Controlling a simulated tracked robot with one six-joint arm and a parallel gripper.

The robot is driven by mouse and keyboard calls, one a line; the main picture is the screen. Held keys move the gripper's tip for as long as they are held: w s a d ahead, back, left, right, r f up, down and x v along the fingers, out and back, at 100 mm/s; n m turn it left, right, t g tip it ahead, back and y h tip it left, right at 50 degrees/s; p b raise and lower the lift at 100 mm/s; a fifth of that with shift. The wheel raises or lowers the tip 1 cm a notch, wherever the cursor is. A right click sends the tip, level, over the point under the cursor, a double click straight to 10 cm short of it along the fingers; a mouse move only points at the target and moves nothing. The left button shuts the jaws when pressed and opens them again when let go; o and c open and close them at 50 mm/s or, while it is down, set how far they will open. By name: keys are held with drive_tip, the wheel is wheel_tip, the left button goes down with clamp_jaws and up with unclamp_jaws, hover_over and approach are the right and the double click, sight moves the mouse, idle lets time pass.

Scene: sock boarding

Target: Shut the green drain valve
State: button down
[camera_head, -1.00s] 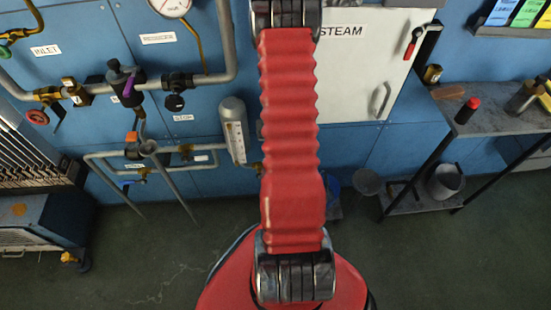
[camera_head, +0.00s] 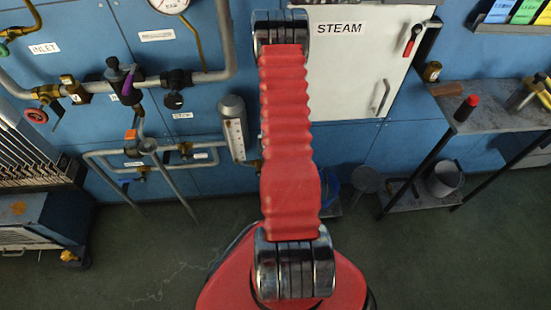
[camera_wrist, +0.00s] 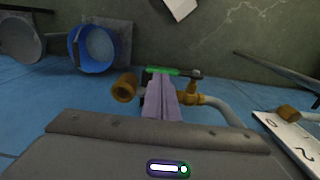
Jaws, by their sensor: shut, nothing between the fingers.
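The green drain valve shows in the wrist view as a green lever handle (camera_wrist: 176,72) lying sideways over a brass valve body (camera_wrist: 192,97). A brass pipe end (camera_wrist: 125,87) opens to the left. My gripper (camera_wrist: 162,80) is shut and empty, its pale fingers pointing up the picture at the handle. The fingertips overlap the handle's left part; I cannot tell whether they touch it. The fingers hide the middle of the valve. In the head view my red arm covers this spot, and neither the gripper nor the green handle shows.
A blue bucket (camera_wrist: 97,46) stands left of the valve in the wrist view. A grey pipe (camera_wrist: 229,112) and a white gauge plate (camera_wrist: 290,135) lie to the right. In the head view, a STEAM cabinet (camera_head: 350,75) and a shelf table (camera_head: 490,118) stand right of my arm.

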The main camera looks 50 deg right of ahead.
drive_tip(key=shift+f, duration=1.2)
